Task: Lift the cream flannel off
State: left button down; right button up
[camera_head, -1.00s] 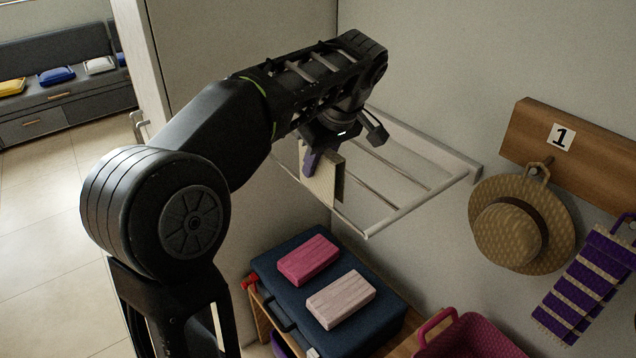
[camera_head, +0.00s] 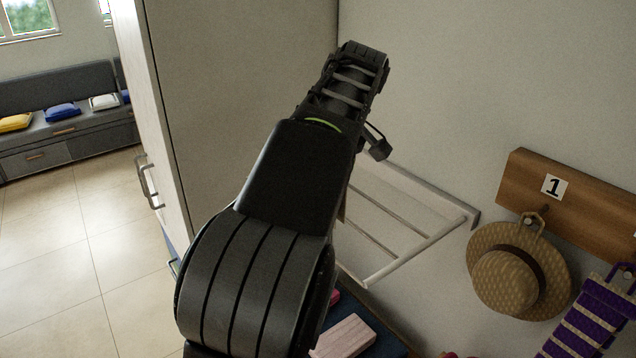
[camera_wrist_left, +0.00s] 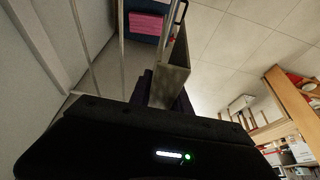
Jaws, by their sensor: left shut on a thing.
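The cream flannel (camera_wrist_left: 172,75) hangs as a folded, flat sheet in the left wrist view. My left gripper (camera_wrist_left: 163,92) is shut on its near end. In the head view my arm hides the gripper and nearly all of the flannel; only a thin edge (camera_head: 343,206) shows beside the arm. The white wall rack (camera_head: 412,240) with its bars is just right of my arm, and its rails (camera_wrist_left: 122,45) also show in the left wrist view. I cannot tell whether the flannel touches a rail. My right gripper is not in view.
Below the rack are a pale pink block (camera_head: 345,338) and a dark blue case, partly hidden by my arm. A straw hat (camera_head: 505,283) and a purple striped cloth (camera_head: 592,322) hang from the wooden peg board (camera_head: 585,210) at right. A tall cabinet panel (camera_head: 240,100) stands behind my arm.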

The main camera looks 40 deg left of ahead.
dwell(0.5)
pick_arm(q)
jog(key=s+a+b, duration=0.2)
jog(key=s+a, duration=0.1)
jog(key=s, duration=0.6)
jog(key=shift+s+b, duration=0.3)
jog(key=shift+b, duration=0.05)
dwell(0.7)
